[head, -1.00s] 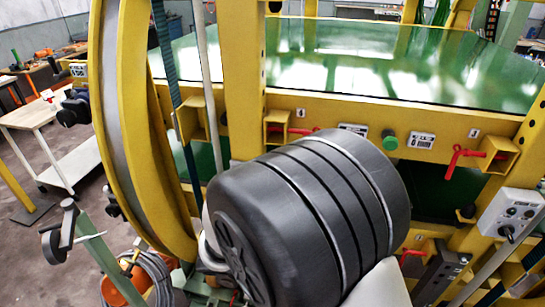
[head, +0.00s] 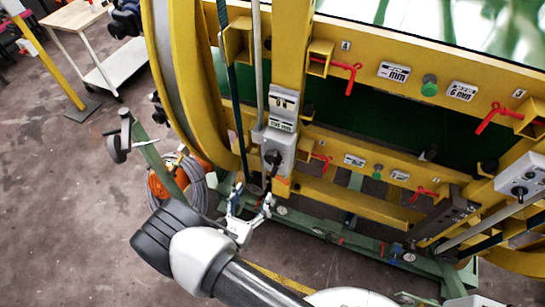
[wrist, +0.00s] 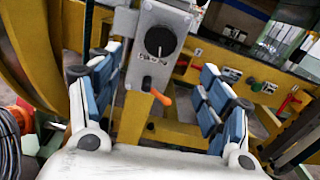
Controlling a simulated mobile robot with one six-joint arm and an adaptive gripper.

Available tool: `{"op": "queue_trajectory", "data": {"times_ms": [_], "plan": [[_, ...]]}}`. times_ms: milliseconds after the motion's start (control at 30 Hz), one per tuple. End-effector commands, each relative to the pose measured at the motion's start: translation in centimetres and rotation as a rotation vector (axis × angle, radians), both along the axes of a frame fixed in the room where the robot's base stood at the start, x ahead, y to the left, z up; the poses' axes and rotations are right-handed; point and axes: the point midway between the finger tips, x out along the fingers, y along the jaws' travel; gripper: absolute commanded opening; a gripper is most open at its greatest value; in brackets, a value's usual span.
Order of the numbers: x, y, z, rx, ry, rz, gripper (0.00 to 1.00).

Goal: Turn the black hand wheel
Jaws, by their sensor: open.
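A black round knob (head: 272,157) sits on the front of a grey control box (head: 281,140) on the yellow frame's upright. I cannot tell whether this knob is the hand wheel. In the wrist view the knob (wrist: 159,41) is between and beyond my fingers, with an orange lever (wrist: 160,97) below it. Another dark, wheel-like disc (head: 117,149) is on a green bar at the left in the head view. My gripper (head: 254,194) is open and empty, just below the grey box in the head view. Its blue-padded fingers (wrist: 160,75) stand wide apart in the wrist view.
The yellow ring frame (head: 181,90) curves up at the left. Red levers (head: 343,73) and a second grey box (head: 523,184) are at the right. An orange and grey cable coil (head: 180,182) lies left of my gripper. Open floor (head: 60,200) is at the left.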

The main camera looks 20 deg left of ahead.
Motion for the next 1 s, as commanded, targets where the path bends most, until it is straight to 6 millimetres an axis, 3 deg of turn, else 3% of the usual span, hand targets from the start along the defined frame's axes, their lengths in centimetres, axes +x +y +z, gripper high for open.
{"op": "queue_trajectory", "data": {"times_ms": [600,800,1000], "plan": [[12.9,-1.3,0.1,0.003,-0.001,-0.008,0.71],[14.9,-1.3,0.1,0.003,-0.001,-0.005,0.71],[15.4,-1.3,0.1,0.001,0.001,-0.004,0.71]]}}
